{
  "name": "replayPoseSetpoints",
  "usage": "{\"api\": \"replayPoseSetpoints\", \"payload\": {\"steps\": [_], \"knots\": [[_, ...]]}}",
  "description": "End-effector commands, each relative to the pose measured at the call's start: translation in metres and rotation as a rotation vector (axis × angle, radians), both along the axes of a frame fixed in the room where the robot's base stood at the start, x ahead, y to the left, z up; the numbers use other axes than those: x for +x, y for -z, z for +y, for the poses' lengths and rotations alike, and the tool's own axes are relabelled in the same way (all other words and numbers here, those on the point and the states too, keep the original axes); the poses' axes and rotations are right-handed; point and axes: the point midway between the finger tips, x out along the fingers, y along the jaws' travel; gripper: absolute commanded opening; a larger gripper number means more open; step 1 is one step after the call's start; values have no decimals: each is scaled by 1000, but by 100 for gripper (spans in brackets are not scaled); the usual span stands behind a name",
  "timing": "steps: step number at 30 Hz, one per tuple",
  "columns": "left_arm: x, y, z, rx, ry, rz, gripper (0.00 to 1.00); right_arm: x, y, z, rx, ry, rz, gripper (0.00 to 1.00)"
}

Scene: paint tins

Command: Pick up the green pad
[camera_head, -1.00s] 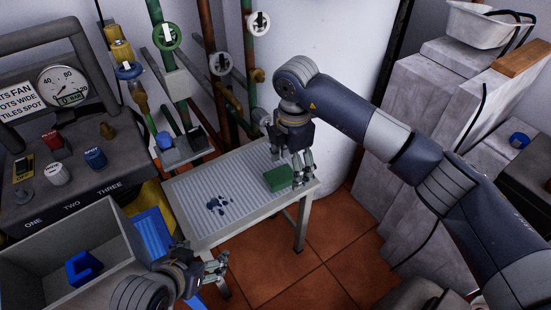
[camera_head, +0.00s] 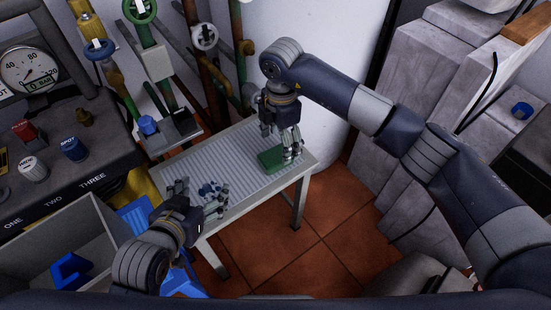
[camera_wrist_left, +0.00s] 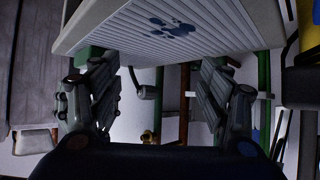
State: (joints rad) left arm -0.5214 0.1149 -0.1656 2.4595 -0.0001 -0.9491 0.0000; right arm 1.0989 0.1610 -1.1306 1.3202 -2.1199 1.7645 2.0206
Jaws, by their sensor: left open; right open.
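The green pad (camera_head: 268,160) lies on the ribbed grey table (camera_head: 240,150), near its right end. My right gripper (camera_head: 291,150) points down at the pad's right side, open. Its fingers cover part of the pad, and I cannot tell whether they touch it. My left gripper (camera_head: 204,198) is open and empty near the table's front left edge, by the dark blue spots (camera_head: 208,188). In the left wrist view the open fingers (camera_wrist_left: 158,95) stand either side of the frame with the table edge between them. A bit of green shows there behind one finger.
A grey open box (camera_head: 60,240) with a blue item (camera_head: 70,268) stands at lower left. A panel with a gauge (camera_head: 30,68) and knobs is at left. Pipes with valve wheels (camera_head: 204,37) rise behind the table. Tiled floor (camera_head: 330,230) lies in front.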

Motion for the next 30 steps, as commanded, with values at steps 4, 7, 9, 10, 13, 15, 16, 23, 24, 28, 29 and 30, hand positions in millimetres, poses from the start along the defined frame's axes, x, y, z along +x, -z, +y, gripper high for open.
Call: {"api": "replayPoseSetpoints", "payload": {"steps": [4,7,9,10,13,15,16,23,24,28,29,30], "knots": [[9,-9,-4,-16,5,-65,71,-1,10,1,0,0,1,73],[20,-23,-9,-36,11,-151,71,-1,21,1,-1,0,1,73],[27,-35,-13,-51,16,-218,71,-1,29,2,0,-1,1,73],[30,-41,-14,-58,17,-245,71,-1,32,2,0,-1,2,73],[36,-57,-18,-77,22,-327,71,-1,42,2,-1,0,1,73],[39,-65,-20,-88,25,-368,71,-1,47,2,0,-1,0,73],[40,-68,-20,-91,26,-382,71,-1,49,2,0,-1,0,73],[42,-76,-22,-100,28,-418,71,-1,52,2,0,-1,0,73],[42,-76,-22,-100,28,-418,71,-1,52,2,0,-1,0,73],[42,-76,-22,-100,28,-417,71,-1,52,2,0,-1,0,62],[42,-76,-22,-100,28,-417,71,-1,52,2,0,-1,0,55],[42,-76,-22,-99,28,-416,71,-1,52,2,0,-1,0,46]]}}
